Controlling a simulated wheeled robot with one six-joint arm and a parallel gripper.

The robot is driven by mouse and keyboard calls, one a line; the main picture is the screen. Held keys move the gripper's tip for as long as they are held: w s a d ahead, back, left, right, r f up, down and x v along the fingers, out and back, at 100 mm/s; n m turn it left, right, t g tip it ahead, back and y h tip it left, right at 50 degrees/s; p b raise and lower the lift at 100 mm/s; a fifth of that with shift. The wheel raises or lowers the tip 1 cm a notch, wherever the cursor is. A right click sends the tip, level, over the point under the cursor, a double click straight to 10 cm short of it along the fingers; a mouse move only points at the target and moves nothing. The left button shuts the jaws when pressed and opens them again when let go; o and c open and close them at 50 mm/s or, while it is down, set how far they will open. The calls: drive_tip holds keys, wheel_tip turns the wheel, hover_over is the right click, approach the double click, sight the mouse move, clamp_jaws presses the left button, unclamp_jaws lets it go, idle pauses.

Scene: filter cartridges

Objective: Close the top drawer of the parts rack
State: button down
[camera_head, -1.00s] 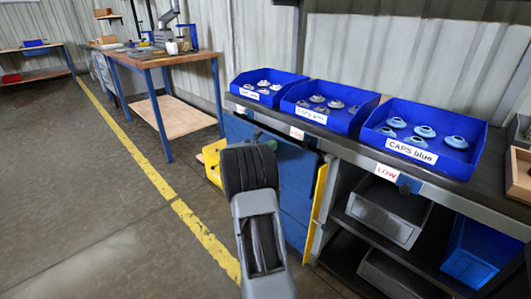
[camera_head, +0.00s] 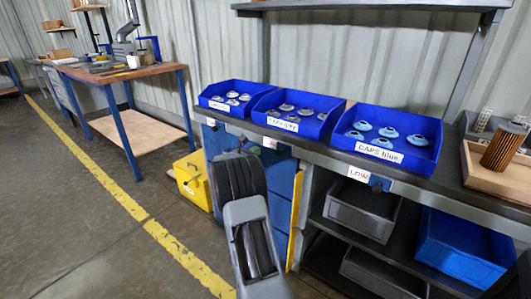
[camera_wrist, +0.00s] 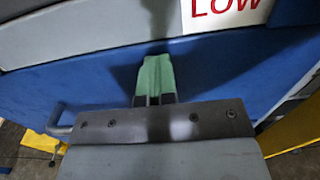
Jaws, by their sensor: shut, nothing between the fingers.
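The parts rack is a blue drawer cabinet (camera_head: 281,185) under the bench, with a yellow side panel. My arm covers much of its front in the head view. In the wrist view a blue drawer front (camera_wrist: 235,75) fills the middle, with a grey handle (camera_wrist: 58,122) at lower left. My gripper (camera_wrist: 153,62) is shut and empty, its green fingertips in front of or against the blue surface; I cannot tell whether they touch. In the head view the gripper is hidden behind my arm. How far the top drawer stands out cannot be told.
Blue bins of caps (camera_head: 400,138) stand on the bench above. A red LOW label (camera_wrist: 226,10) is on the bench edge. A yellow box (camera_head: 193,181) is on the floor left of the rack. Open shelves with grey bins (camera_head: 362,208) lie to the right. The floor at left is clear.

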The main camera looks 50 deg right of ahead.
drive_tip(key=shift+w+d+r, duration=0.15)
drive_tip(key=shift+d+r, duration=0.05)
drive_tip(key=shift+r, duration=0.1)
drive_tip(key=s+a+p, duration=0.1)
drive_tip(key=a+p, duration=0.2)
drive_tip(key=a, duration=1.1)
drive_tip(key=s+a+r+m+g+y+p, duration=0.1)
drive_tip(key=s+a+r+m+y+p, duration=0.4)
drive_tip(key=r+p, duration=0.3)
drive_tip(key=s+a+r+m+g+y+p, duration=0.1)
drive_tip(key=s+a+r+m+y+p, duration=0.1)
drive_tip(key=s+a+r+m+p, duration=0.45)
drive_tip(key=s+a+r+m+t+y+p, duration=0.2)
drive_tip(key=s+a+r+m+y+p, duration=0.1)
drive_tip(key=a+r+p, duration=0.5)
drive_tip(key=s+a+r+m+t+y+p, duration=0.2)
drive_tip(key=s+a+r+m+y+p, duration=0.2)
drive_tip(key=s+a+r+y+p, duration=0.2)
drive_tip(key=a+r+y+p, duration=0.2)
drive_tip(key=a+r, duration=0.1)
drive_tip(key=shift+a+r, duration=0.15)
drive_tip(key=shift+a, duration=0.2)
drive_tip(key=shift+s+d, duration=0.1)
drive_tip(key=shift+s, duration=0.05)
